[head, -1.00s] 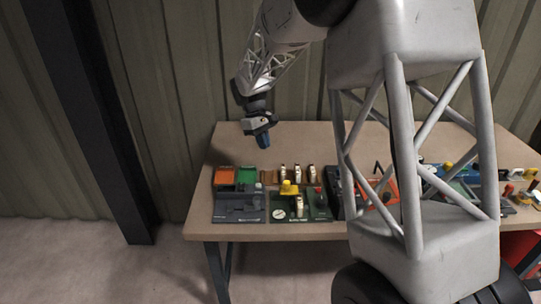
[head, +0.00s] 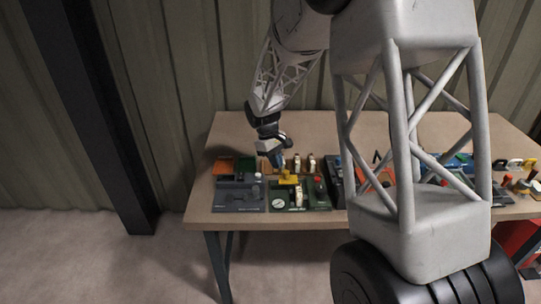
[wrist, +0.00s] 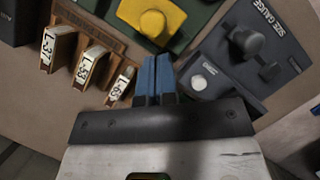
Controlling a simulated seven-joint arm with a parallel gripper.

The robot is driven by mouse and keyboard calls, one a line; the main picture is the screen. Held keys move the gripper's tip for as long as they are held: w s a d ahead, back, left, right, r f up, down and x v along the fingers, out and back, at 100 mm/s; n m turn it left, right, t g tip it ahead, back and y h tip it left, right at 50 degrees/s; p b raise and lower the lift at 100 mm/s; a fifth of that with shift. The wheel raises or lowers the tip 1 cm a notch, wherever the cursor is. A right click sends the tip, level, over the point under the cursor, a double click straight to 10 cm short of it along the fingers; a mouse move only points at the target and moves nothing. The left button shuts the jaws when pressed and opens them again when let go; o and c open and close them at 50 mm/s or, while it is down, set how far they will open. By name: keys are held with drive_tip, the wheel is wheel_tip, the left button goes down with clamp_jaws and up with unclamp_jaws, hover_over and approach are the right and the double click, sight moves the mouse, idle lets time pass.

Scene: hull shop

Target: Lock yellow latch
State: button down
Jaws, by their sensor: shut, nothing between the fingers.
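The yellow latch (head: 289,179) sits on a green panel (head: 312,192) toward the left part of the bench. In the wrist view the latch (wrist: 155,22) is a yellow plate with a round raised knob, partly cut off by the top edge. My gripper (head: 277,160) has blue fingers and points down just behind and above the latch. In the wrist view the shut, empty fingers (wrist: 157,62) lie just below the yellow plate. I cannot tell whether they touch it.
Wooden tags (wrist: 92,62) stand in a rack beside my fingers. A grey size gauge block (wrist: 215,65) with dark knobs lies on the other side. Orange and green trays (head: 223,165) lie at the back left.

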sight(288, 171)
drive_tip(key=shift+s+d, duration=0.4)
drive_tip(key=shift+d, duration=0.05)
drive_tip(key=shift+s+d, duration=0.25)
drive_tip(key=shift+d, duration=0.7)
drive_tip(key=shift+s+d+f, duration=0.1)
drive_tip(key=shift+s+d, duration=0.05)
drive_tip(key=shift+d, duration=0.05)
drive_tip(key=shift+f, duration=0.1)
drive_tip(key=shift+w+a, duration=0.45)
drive_tip(key=w+a+f+v, duration=0.1)
drive_tip(key=v, duration=1.1)
drive_tip(key=shift+w+a, duration=0.3)
drive_tip(key=shift+w, duration=0.05)
